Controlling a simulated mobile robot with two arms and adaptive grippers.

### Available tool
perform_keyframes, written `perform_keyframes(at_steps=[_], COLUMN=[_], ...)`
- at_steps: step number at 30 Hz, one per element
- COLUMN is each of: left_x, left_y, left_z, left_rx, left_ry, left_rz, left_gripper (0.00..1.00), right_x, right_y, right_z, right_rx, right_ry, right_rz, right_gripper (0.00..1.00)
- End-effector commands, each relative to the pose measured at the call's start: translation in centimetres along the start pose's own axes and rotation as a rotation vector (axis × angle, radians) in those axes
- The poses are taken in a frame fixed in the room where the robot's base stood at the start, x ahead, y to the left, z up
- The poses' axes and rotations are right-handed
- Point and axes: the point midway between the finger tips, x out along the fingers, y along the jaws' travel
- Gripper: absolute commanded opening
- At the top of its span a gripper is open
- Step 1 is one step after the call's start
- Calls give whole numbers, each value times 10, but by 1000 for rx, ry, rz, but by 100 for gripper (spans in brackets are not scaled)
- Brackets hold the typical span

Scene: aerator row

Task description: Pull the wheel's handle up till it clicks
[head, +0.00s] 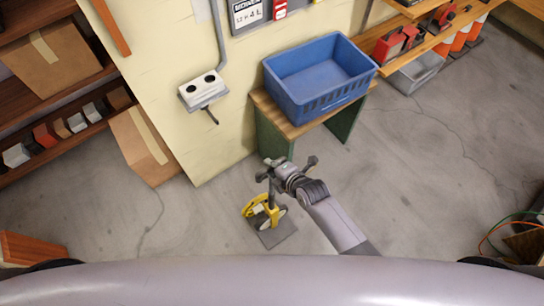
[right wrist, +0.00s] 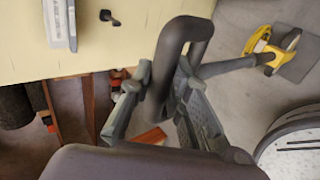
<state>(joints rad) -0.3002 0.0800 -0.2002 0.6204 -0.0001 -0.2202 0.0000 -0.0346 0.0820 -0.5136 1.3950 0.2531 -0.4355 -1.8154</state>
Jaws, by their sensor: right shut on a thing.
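The wheel (head: 251,208) is a yellow device low on a dark grey plate (head: 277,236) on the floor, with a dark shaft (head: 272,192) rising from it. In the right wrist view the yellow wheel (right wrist: 260,40) is at the upper right, and its shaft (right wrist: 228,66) runs left to a dark, bent handle (right wrist: 172,50). My right gripper (head: 275,169) is at the top of the shaft in the head view. In the right wrist view its fingers (right wrist: 158,95) are shut on the handle. The finger contact is partly hidden. My left gripper is in neither view.
A blue crate (head: 315,98) stands on a small wooden-topped bench (head: 265,105) behind the wheel. A white socket box (head: 202,90) is on the wall. A cardboard box (head: 140,145) stands at the left. The floor around the wheel is clear.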

Motion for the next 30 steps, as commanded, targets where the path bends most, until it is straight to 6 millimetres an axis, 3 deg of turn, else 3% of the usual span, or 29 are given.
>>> perform_keyframes(at_steps=[18, 19, 30], left_x=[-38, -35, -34], left_y=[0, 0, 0], left_z=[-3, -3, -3], left_rx=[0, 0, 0], left_ry=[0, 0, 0], left_rz=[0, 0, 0], left_gripper=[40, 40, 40], right_x=[-25, -23, -22], right_y=[34, 30, 28], right_z=[1, 1, 0], right_rx=[-1, 0, 0], right_ry=[-1, -1, 0], right_rz=[5, 4, 1], right_gripper=[0, 19, 40])
